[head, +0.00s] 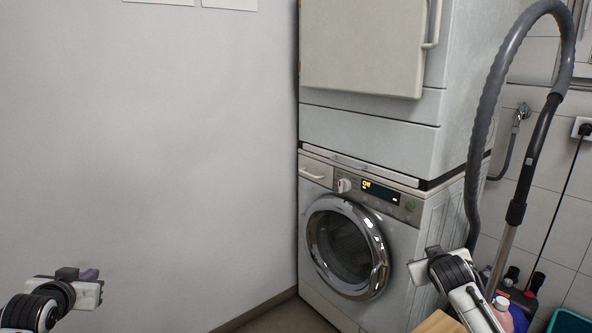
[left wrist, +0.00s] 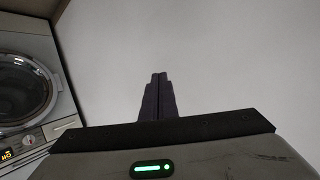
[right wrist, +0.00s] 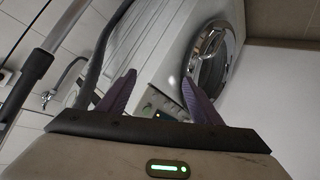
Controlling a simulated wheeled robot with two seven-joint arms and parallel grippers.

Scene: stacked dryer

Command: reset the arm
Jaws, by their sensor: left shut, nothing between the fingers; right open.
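My left gripper (head: 88,275) is at the lower left of the head view, in front of the bare wall. In the left wrist view its two dark fingers (left wrist: 158,88) are together with nothing between them. My right arm is at the lower right of the head view, in front of the washer's right side. In the right wrist view my right gripper (right wrist: 160,95) has its two purple fingers spread apart and empty. The front-loading washer (head: 345,245) has its round door closed. The dryer (head: 365,75) stands stacked on top of it.
A grey vacuum hose (head: 487,110) arches at the right beside the machines. Bottles (head: 515,300) and a teal basin (head: 570,322) stand at the lower right. A wooden surface (head: 440,323) lies below my right arm. The space before the left wall (head: 150,150) is clear.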

